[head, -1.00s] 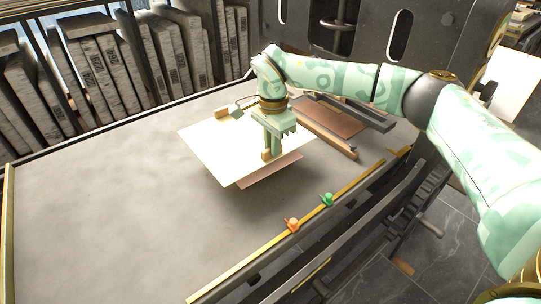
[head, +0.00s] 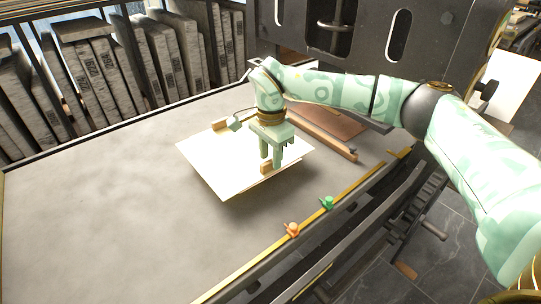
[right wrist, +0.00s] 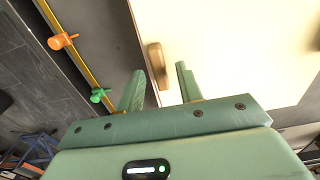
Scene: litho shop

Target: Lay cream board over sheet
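The cream board (head: 215,165) lies roughly flat low over the grey stone bed, with a wooden grip block near each of two opposite edges. It also fills much of the right wrist view (right wrist: 230,40). My right gripper (head: 271,163) is over its near right edge, fingers pointing down. In the right wrist view, the near wooden block (right wrist: 155,65) lies between the fingertips with small gaps on both sides, so the gripper looks open around it. No sheet shows; anything under the board is hidden. My left gripper is not in view.
A brass rail (head: 258,256) with an orange peg (head: 292,230) and a green peg (head: 327,203) runs along the near edge. A wooden bar (head: 325,132) and brown plate (head: 338,122) lie right of the board. Stone slabs (head: 105,70) stand behind. The bed's left side is clear.

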